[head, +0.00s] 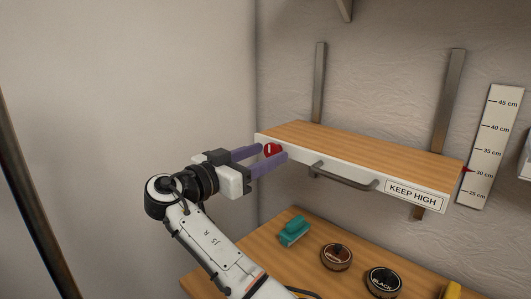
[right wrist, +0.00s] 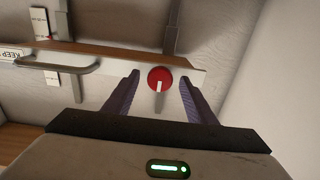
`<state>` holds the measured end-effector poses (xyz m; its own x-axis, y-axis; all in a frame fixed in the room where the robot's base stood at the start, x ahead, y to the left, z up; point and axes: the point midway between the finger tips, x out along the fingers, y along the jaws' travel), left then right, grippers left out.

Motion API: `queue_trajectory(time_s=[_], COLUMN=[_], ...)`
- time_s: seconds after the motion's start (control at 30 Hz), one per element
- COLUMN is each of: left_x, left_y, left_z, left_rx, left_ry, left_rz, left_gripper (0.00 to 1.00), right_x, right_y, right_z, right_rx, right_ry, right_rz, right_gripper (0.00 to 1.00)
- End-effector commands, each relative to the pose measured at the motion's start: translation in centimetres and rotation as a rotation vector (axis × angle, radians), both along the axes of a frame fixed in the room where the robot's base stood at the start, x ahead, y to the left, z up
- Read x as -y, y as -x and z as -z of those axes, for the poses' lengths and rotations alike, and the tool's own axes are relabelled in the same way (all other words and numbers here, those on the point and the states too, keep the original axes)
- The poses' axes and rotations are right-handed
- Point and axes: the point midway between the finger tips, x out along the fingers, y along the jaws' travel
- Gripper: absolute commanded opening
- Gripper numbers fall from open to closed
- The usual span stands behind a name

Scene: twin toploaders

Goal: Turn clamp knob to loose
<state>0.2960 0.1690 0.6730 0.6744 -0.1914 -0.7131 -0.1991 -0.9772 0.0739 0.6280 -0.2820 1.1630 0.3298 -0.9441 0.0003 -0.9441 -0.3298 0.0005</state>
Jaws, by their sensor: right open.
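The clamp knob (head: 271,150) is a round red knob with a white pointer mark on the white front edge of the wooden shelf (head: 350,154), near its left end. In the right wrist view the knob (right wrist: 160,79) sits between my finger tips, its white mark pointing down in the picture. My right gripper (head: 266,157) is open, with one purple finger on either side of the knob. In the right wrist view a gap shows between the knob and each finger of the gripper (right wrist: 160,88). My left gripper is in neither view.
A grey bar handle (head: 343,178) and a "KEEP HIGH" label (head: 413,195) are on the shelf front. Below, a wooden counter holds a teal object (head: 294,231) and two round dark-topped items (head: 337,257). A height scale (head: 491,146) hangs at right, with a red pointer (head: 467,170).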

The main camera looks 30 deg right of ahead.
Motion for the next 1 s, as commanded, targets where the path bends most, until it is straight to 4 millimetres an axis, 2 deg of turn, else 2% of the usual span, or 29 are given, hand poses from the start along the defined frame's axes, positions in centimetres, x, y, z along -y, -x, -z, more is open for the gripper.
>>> queue_trajectory(time_s=[0.13,0.37,0.67,1.0], left_x=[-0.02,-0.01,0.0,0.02], left_y=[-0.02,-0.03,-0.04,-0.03], left_z=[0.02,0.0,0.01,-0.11], left_rx=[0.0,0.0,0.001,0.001], left_ry=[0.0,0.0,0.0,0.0], left_rz=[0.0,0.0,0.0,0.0], left_gripper=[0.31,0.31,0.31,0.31], right_x=[0.0,-0.03,-0.04,-0.05], right_y=[0.0,0.01,0.01,0.02], right_z=[0.04,0.04,0.03,-0.01], right_rx=[0.0,-0.001,-0.031,-0.231], right_ry=[0.0,0.0,0.01,0.079], right_rz=[0.0,0.0,0.0,0.0], right_gripper=[0.49,0.11,0.1,0.1])
